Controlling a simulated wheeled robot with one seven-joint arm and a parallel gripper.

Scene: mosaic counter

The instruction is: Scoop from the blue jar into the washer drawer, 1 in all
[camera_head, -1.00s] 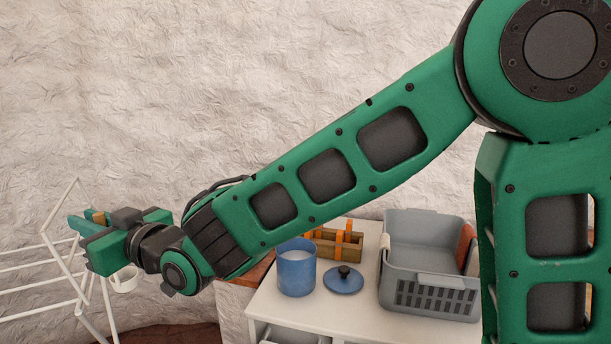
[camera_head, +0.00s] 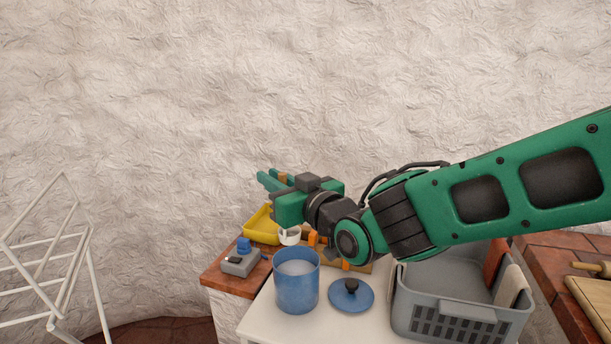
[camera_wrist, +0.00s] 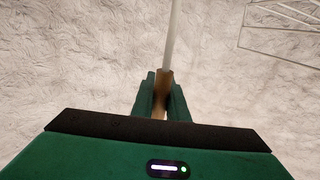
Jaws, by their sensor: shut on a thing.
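The open blue jar (camera_head: 296,285) stands on the white washer top (camera_head: 262,322), with pale contents inside. Its blue lid (camera_head: 351,295) with a dark knob lies to its right. My gripper (camera_head: 273,180) is above and behind the jar in the picture, shut on the scoop's brown handle (camera_wrist: 164,80). The scoop's white cup (camera_head: 289,237) hangs below the gripper, apart from the jar and just above its rim in the picture. I cannot tell what the cup holds. The washer drawer is not clearly visible.
A grey basket (camera_head: 445,325) with cloths stands right of the lid. A yellow tray (camera_head: 261,226) and a small grey device (camera_head: 240,262) sit on the tiled counter (camera_head: 222,280) at left. A wooden crate is partly hidden behind my arm. A white rack (camera_head: 50,255) stands far left.

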